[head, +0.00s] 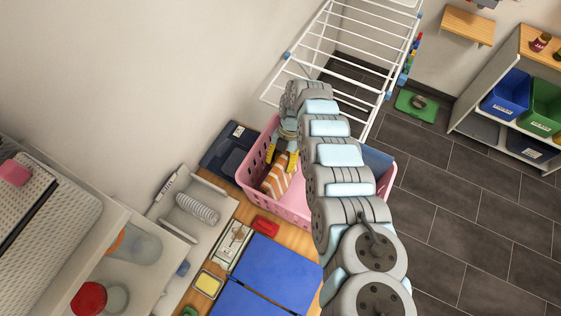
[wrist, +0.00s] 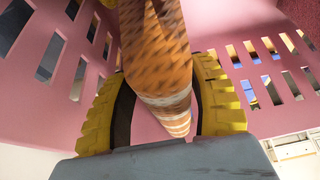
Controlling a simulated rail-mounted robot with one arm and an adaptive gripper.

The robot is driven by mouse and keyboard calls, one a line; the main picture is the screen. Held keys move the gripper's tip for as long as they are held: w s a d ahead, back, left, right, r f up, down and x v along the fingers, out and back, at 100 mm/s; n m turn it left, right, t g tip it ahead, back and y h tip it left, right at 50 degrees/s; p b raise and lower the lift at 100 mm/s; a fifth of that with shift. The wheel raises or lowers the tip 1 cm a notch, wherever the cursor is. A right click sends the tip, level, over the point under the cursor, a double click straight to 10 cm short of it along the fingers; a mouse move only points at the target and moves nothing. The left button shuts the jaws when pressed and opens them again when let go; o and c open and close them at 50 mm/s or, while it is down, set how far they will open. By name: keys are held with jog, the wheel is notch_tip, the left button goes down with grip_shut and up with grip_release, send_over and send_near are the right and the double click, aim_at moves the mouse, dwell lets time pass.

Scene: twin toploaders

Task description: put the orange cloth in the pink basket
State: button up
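The orange cloth (wrist: 158,50), striped orange and white, lies slanted inside the pink basket (wrist: 240,22) in the wrist view. It also shows low in the basket in the head view (head: 277,181). My gripper (wrist: 163,80) reaches down into the basket, with one yellow finger on each side of the cloth. The cloth fills most of the gap between the fingers. Whether the fingers press on it or merely stand beside it is unclear. The pink basket (head: 291,212) stands upright in the head view. My arm hides much of its right part.
A dark blue bin (head: 229,148) stands left of the basket. A red item (head: 265,227) and blue panels (head: 275,270) lie in front of it. A white drying rack (head: 352,42) stands behind. Bare tiled floor (head: 465,215) lies to the right.

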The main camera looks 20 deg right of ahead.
jog(key=shift+r, duration=0.1)
jog(key=b+v, duration=0.4)
jog(key=v, duration=0.8)
jog(key=shift+a, duration=0.1)
